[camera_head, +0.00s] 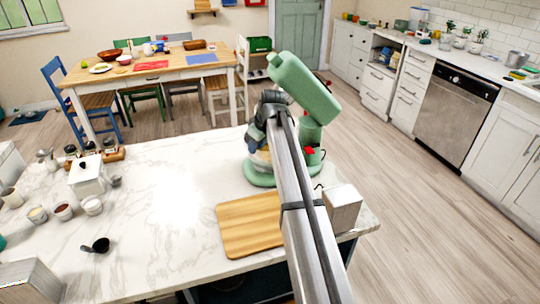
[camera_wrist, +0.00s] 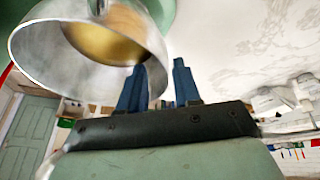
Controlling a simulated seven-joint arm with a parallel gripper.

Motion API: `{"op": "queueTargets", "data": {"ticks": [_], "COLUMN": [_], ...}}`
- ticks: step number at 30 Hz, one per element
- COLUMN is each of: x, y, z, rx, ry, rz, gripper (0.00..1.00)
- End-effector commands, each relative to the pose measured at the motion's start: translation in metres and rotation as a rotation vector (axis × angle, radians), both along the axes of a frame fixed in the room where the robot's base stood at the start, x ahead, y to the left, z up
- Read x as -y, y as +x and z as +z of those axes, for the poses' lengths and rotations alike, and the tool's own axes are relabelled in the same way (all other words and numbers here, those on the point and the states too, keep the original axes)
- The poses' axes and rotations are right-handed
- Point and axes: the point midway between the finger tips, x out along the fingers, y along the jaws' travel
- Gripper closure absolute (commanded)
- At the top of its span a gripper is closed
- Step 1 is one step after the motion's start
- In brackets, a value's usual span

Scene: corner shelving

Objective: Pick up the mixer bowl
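The mixer bowl (camera_head: 262,160) is mostly hidden behind my arm in the head view, at the green stand mixer (camera_head: 305,95), whose head is tilted up. In the wrist view the metal bowl (camera_wrist: 45,55) fills the upper left, with something yellowish inside. My gripper (camera_wrist: 158,86) has two blue fingers standing apart, with a gap between them. The bowl's right rim reaches into or just beside this gap; I cannot tell whether a finger touches it. In the head view my gripper (camera_head: 253,140) is at the bowl's near left side.
A wooden board (camera_head: 248,225) and a pale box (camera_head: 342,208) lie on the marble counter (camera_head: 160,240) near my arm. Small cups, a dark scoop (camera_head: 97,246) and a white canister (camera_head: 87,178) stand at the left. The counter's middle is clear.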

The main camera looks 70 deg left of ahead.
Motion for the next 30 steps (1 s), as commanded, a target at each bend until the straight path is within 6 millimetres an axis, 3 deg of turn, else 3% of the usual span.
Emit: {"op": "queueTargets", "data": {"ticks": [8, 16, 26, 30], "x": [-0.011, -0.012, -0.012, -0.012], "y": [-0.006, -0.006, -0.006, -0.006], "z": [-0.033, -0.036, -0.036, -0.036], "rx": [0.0, 0.0, 0.0, 0.0], "ry": [-0.001, 0.0, 0.0, 0.0], "rz": [-0.001, -0.001, -0.001, -0.001], "gripper": [0.67, 0.68, 1.0, 1.0]}}
